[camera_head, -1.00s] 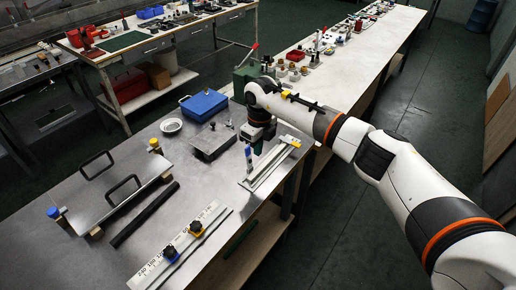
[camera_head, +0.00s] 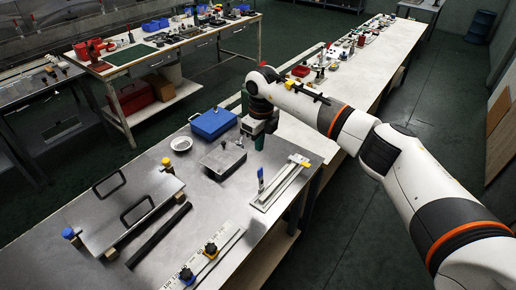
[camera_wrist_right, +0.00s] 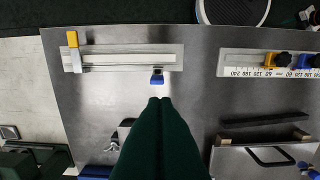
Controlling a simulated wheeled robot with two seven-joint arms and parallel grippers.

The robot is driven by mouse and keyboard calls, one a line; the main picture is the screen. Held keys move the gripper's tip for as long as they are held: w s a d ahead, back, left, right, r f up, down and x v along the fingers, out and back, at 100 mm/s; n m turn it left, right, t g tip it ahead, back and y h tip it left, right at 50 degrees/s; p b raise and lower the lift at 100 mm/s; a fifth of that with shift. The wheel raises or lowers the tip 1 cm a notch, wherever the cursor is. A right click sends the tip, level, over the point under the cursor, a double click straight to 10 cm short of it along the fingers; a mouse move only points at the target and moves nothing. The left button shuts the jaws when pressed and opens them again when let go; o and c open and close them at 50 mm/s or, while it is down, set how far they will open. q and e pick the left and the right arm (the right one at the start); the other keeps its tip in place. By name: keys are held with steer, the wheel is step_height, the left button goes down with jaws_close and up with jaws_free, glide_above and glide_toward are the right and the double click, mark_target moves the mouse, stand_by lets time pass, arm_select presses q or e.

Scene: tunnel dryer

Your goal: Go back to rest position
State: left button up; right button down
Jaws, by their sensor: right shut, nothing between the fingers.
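My right gripper (camera_head: 259,141) hangs over the steel workbench (camera_head: 160,225), fingers pointing down. It is shut and empty, between the grey metal box and the slotted rail fixture, apart from both. In the right wrist view its dark green fingers (camera_wrist_right: 159,105) are pressed together. The rail fixture (camera_head: 281,186) has a yellow end block and a blue-tipped upright piece (camera_head: 261,178). It also shows in the right wrist view (camera_wrist_right: 125,60), ahead of the fingertips. My left gripper is not in view.
A blue box (camera_head: 213,123), a white dish (camera_head: 181,144) and the grey metal box (camera_head: 223,160) stand on the bench. A plate with two handles (camera_head: 135,210), a black bar (camera_head: 160,235) and a scale rail (camera_head: 205,262) lie nearer. A long white table (camera_head: 375,75) with parts stands behind my arm.

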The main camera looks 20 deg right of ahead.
steer(key=shift+s+d+r, duration=0.1)
steer(key=shift+d+r, duration=0.05)
steer(key=shift+r, duration=0.1)
